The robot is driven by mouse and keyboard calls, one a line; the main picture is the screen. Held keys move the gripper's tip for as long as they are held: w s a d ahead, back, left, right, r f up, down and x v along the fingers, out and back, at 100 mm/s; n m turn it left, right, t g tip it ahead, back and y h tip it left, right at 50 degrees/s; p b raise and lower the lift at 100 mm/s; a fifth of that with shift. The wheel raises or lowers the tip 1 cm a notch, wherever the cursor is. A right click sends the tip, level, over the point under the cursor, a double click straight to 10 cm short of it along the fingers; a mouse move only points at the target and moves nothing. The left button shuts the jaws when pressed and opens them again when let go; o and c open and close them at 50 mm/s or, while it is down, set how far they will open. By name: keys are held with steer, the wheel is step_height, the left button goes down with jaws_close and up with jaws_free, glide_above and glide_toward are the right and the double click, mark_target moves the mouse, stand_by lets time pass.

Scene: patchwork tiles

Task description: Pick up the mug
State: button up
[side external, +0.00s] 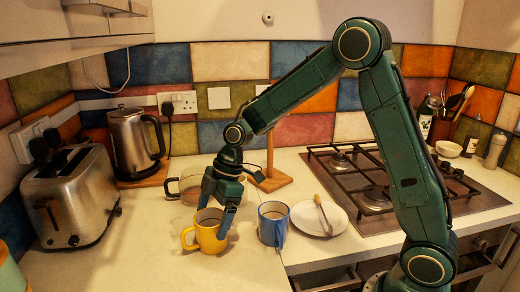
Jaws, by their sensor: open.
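A yellow mug (207,236) stands upright on the pale counter, its handle pointing left. A blue mug (273,224) with a light inside stands upright to its right. My gripper (214,220) is open and points down at the yellow mug. One finger reaches down in front of the mug's right side, and the other is near its rim at the left. I cannot tell whether either finger touches the mug. My gripper hides part of the yellow mug's rim.
A glass pot (184,188) stands close behind my gripper. A plate (322,219) with a wooden utensil lies right of the blue mug. A toaster (72,196) and a kettle (133,143) stand left. A gas hob (376,190) is right.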

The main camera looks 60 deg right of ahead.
mark_target(208, 230)
steer(key=shift+x, duration=2.15)
steer(key=shift+r, duration=0.1)
steer(key=c, duration=1.3)
steer(key=shift+c, duration=0.2)
steer(key=shift+r, duration=0.15)
step_height(208, 230, up, 20)
steer(key=shift+f, duration=0.2)
